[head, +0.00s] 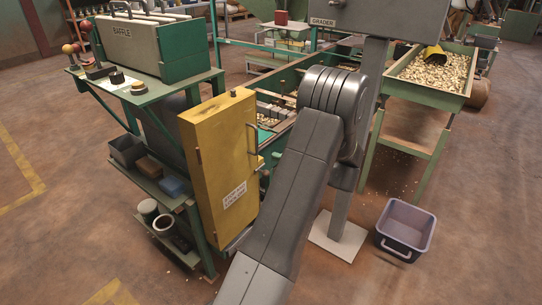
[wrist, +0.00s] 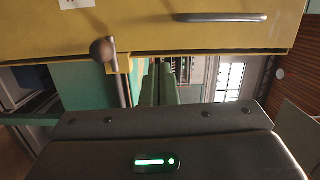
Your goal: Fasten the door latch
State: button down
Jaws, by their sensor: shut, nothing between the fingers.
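The yellow door (head: 222,150) stands upright on the green frame in the head view, with a bar handle and a white label. In the wrist view its yellow face (wrist: 150,28) fills the top, with the handle (wrist: 220,17) at upper right. The latch (wrist: 103,50) has a round dark knob and a metal rod, beside a small yellow block at the door's edge. My gripper (wrist: 161,68) is shut and empty, its fingers just right of the latch rod, apart from it in the picture. My arm hides the gripper in the head view. I cannot tell whether the latch is engaged.
A green bench (head: 146,90) with a baffle box and knobs stands left of the door. A grey post (head: 345,190) carries the grader box. A nut tray (head: 425,95) stands at right, with a grey bin (head: 405,230) on the floor. The front floor is clear.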

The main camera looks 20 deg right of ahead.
jog(key=v, duration=0.3)
jog(key=p+v, duration=0.1)
jog(key=v, duration=0.1)
jog(key=shift+s+a+r, duration=0.15)
jog(key=shift+s+r, duration=0.15)
jog(key=shift+r, duration=0.05)
